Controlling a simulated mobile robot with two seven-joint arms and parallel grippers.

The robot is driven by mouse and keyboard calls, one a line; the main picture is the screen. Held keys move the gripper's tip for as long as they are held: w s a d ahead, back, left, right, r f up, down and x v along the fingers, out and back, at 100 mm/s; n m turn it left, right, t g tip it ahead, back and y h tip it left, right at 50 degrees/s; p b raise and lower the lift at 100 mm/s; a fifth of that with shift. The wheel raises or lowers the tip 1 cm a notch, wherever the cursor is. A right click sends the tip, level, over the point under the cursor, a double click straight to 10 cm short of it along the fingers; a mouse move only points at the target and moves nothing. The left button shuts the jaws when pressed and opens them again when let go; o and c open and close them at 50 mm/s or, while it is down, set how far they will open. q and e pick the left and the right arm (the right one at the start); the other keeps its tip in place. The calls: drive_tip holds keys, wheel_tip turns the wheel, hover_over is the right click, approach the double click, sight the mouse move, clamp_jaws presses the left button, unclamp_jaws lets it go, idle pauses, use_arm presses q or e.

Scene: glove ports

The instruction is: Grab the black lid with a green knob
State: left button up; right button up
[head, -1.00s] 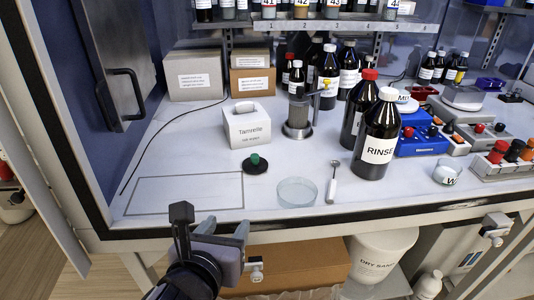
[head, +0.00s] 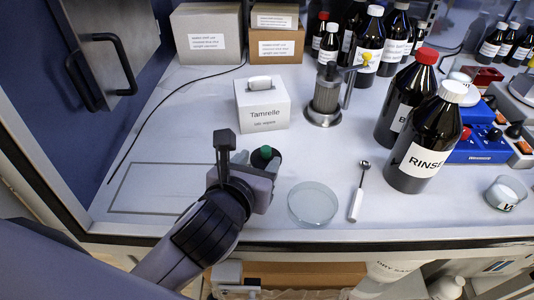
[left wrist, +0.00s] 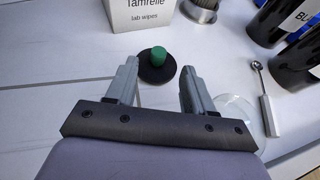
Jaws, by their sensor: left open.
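The black lid (left wrist: 157,73) with a green knob (left wrist: 158,55) lies flat on the white bench, in front of the Tamrelle wipes box. In the left wrist view it sits just beyond and between the fingertips of my left gripper (left wrist: 158,72). In the head view the lid (head: 262,164) is partly hidden by my left gripper (head: 248,157), with the green knob showing above it. My left gripper is open and empty, low over the bench on the near side of the lid. I do not see my right gripper.
A glass dish (head: 313,203) and a small spoon-ended tool (head: 360,190) lie right of the lid. The Tamrelle box (head: 262,104) stands behind it. The RINSE bottle (head: 425,140) and other bottles stand right. An outlined rectangle (head: 160,188) on the left is clear.

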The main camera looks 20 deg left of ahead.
sight(265, 152)
use_arm(q)
drive_tip(key=x, duration=0.4)
drive_tip(key=shift+w+a+f, duration=0.1)
drive_tip(key=shift+w, duration=0.3)
clamp_jaws()
